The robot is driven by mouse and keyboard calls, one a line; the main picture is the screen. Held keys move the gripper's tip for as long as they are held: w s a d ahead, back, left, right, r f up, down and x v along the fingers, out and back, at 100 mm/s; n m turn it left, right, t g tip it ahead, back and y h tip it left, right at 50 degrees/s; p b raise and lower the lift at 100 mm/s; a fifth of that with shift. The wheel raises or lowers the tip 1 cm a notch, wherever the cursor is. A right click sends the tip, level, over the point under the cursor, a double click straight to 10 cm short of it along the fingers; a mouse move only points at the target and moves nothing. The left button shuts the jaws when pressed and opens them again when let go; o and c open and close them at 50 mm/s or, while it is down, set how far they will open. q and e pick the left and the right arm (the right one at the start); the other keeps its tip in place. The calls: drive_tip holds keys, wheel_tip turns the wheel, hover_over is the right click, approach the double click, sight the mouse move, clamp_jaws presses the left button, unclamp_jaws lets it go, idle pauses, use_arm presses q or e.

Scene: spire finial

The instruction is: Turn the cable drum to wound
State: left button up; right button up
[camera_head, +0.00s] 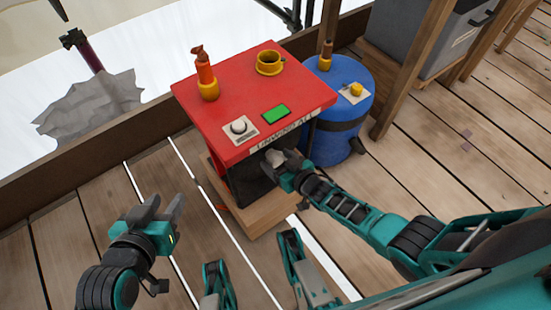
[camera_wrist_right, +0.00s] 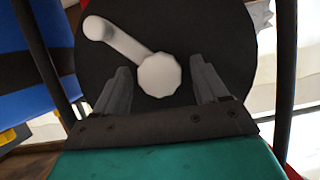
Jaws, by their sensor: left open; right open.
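The cable drum (camera_wrist_right: 205,40) shows in the right wrist view as a dark round face with a pale faceted hub (camera_wrist_right: 159,74). A pale crank arm with a rounded knob (camera_wrist_right: 98,28) runs from the hub to the upper left. My right gripper (camera_wrist_right: 162,88) is open, with one finger on each side of the hub; I cannot tell whether they touch it. In the head view my right gripper (camera_head: 277,165) is at the front of the red-topped stand and hides much of the drum. My left gripper (camera_head: 160,208) is open and empty over the deck at the left.
The red stand top (camera_head: 225,110) holds an orange figure (camera_head: 206,75), a yellow ring-shaped cup (camera_head: 270,63), a green panel (camera_head: 276,113) and a white knob (camera_head: 239,127). A blue barrel (camera_head: 345,85) stands right of it, near a wooden post (camera_head: 410,70). Deck at left is clear.

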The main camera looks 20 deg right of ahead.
drive_tip(key=shift+c, duration=0.4)
clamp_jaws()
idle(0.4)
